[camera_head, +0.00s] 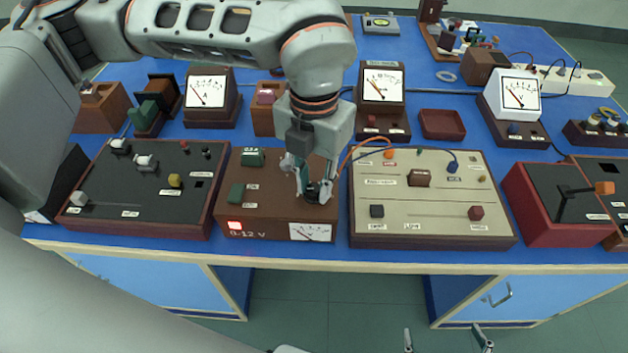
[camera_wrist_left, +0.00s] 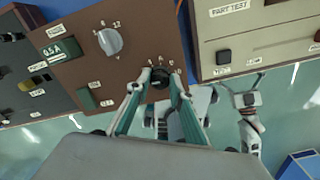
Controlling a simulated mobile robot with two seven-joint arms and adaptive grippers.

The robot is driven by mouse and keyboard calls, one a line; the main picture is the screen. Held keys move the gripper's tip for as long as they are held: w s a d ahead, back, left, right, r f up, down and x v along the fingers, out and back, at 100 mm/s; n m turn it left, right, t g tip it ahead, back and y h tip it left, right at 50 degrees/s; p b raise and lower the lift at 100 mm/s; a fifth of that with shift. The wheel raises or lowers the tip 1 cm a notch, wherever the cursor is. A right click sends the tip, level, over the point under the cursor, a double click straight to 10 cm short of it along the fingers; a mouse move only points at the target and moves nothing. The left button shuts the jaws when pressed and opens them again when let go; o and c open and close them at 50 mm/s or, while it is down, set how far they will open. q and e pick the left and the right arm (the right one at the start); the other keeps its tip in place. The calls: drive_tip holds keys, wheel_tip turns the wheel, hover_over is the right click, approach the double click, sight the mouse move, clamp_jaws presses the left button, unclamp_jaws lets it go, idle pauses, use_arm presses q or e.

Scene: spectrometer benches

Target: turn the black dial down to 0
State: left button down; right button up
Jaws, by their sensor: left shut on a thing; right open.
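The brown supply box (camera_head: 262,215), marked 0-12 V, stands at the front of the blue bench. The black dial (camera_wrist_left: 160,77) is on its top, with a small pale scale around it too small to read. My left gripper (camera_head: 316,194) points down over the right part of the box; its fingers also show in the wrist view (camera_wrist_left: 161,82), closed on both sides of the black dial. In the head view the fingers hide most of the dial. My right gripper (camera_head: 446,340) is open and empty, low at the bottom edge, in front of the bench.
A grey knob (camera_wrist_left: 110,42) with its own scale and green parts share the box top. A lit red switch (camera_head: 235,225) and a small meter (camera_head: 311,232) are on its front. A black-topped panel (camera_head: 140,195) stands left, a beige panel (camera_head: 430,205) close right.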

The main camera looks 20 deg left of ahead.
sight(314, 189)
drive_tip(key=shift+s+f, duration=0.25)
drive_tip(key=shift+s, duration=0.2)
use_arm(q)
drive_tip(key=c, duration=1.8)
unclamp_jaws()
use_arm(e)
drive_tip(key=shift+w, duration=0.1)
use_arm(q)
drive_tip(key=shift+r, duration=0.15)
wheel_tip(314, 189, up, 12)
drive_tip(key=shift+f, duration=0.15)
use_arm(e)
drive_tip(key=shift+w+r, duration=0.15)
